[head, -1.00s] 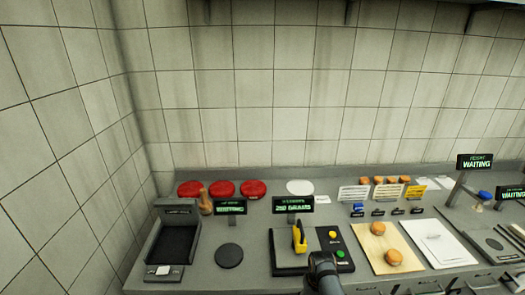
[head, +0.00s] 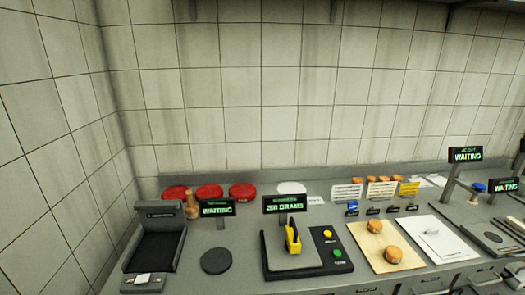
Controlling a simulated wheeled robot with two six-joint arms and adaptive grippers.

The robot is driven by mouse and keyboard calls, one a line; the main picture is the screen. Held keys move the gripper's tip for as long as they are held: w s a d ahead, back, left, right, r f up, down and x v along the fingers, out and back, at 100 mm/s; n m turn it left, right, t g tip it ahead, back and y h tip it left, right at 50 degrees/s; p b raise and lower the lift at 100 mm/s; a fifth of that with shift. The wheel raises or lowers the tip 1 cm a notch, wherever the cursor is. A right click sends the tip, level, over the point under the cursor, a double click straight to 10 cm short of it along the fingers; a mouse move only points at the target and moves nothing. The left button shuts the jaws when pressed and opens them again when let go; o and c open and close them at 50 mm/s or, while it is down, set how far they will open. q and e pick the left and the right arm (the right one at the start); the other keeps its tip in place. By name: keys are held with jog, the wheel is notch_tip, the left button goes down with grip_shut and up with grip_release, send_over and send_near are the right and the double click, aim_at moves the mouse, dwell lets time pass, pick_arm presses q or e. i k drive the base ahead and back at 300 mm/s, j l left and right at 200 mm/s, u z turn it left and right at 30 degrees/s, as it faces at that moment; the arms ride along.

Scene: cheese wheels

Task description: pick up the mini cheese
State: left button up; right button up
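Two small round orange-brown pieces that look like mini cheeses lie on a pale wooden board right of centre. The farther mini cheese (head: 375,226) is near the board's back edge and the nearer mini cheese (head: 394,255) is toward its front. Several similar small pieces (head: 370,182) stand in a row at the back of the counter. I cannot tell which one the task means. A yellow and black piece (head: 293,238) stands upright on a scale (head: 292,260) with a lit grams sign. Neither gripper is in view.
Three red discs (head: 209,192) lie at the back left, by a wooden peg-like piece (head: 191,208). A dark tray device (head: 155,250) and a black disc (head: 216,261) are at the left. A white sheet (head: 438,240) lies right of the board (head: 372,240). Signs on posts rise at the right.

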aim_at(375, 225)
jog(key=l+u, duration=0.15)
jog(key=u, duration=0.25)
jog(key=l+u, duration=0.1)
jog(key=u, duration=0.3)
jog(key=k+l+u, duration=0.15)
jog(key=l, duration=0.3)
jog(key=k+l+u, duration=0.15)
jog(key=l, duration=0.25)
jog(key=k+l+u, duration=0.15)
jog(key=l, duration=0.3)
jog(key=k+l+u, duration=0.15)
jog(key=l, duration=0.25)
jog(key=k+l+u, duration=0.15)
jog(key=l, duration=0.2)
jog(key=k+l+u, duration=0.2)
jog(key=l, duration=0.15)
